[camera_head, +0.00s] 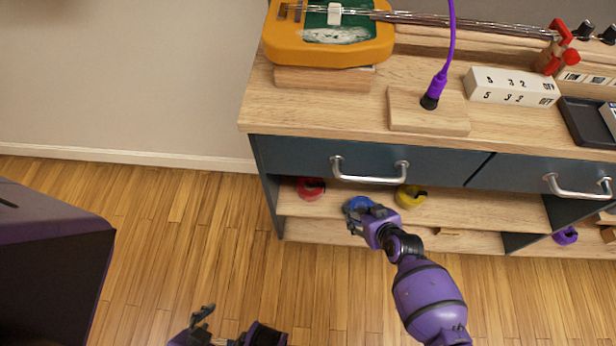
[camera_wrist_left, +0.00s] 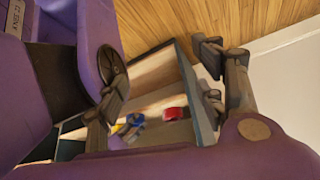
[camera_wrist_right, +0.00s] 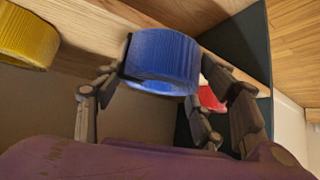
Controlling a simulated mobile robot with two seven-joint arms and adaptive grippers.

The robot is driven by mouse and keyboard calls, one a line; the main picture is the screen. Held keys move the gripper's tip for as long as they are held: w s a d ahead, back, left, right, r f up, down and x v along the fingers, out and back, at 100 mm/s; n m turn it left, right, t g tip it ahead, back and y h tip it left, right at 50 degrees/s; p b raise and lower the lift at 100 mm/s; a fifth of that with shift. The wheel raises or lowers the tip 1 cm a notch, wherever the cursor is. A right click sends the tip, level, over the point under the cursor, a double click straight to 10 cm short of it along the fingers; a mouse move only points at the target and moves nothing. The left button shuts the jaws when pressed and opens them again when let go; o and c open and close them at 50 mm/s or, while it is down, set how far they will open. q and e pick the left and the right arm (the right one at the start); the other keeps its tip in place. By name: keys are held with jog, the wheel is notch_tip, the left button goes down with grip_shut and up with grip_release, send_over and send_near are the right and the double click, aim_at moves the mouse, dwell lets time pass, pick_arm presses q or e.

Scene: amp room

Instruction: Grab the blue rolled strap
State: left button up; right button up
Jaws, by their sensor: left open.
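The blue rolled strap (camera_wrist_right: 162,60) is a ribbed blue roll on the open shelf under the drawers. It sits between the fingers of my right gripper (camera_wrist_right: 168,100), which are spread about as wide as the roll. One fingertip meets its left edge in the right wrist view; firm contact on the other side is not clear. In the head view the blue strap (camera_head: 358,203) is partly covered by my right gripper (camera_head: 362,216). My left gripper (camera_head: 203,325) is open and empty over the floor, well away from the strap.
A red roll (camera_head: 311,188) and a yellow roll (camera_head: 410,196) lie on the same shelf (camera_head: 470,207), either side of the blue one. A purple roll (camera_head: 565,236) lies further right. Drawer handles (camera_head: 370,171) jut out above.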

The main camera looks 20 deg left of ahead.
pick_arm(q)
jog(key=shift+w, duration=0.2)
pick_arm(e)
jog(key=o, duration=0.4)
jog(key=shift+o, duration=0.2)
pick_arm(q)
jog(key=w, duration=0.3)
jog(key=shift+d+r+t, duration=0.1)
jog(key=shift+d+t, duration=0.2)
pick_arm(e)
jog(key=v, duration=1.2)
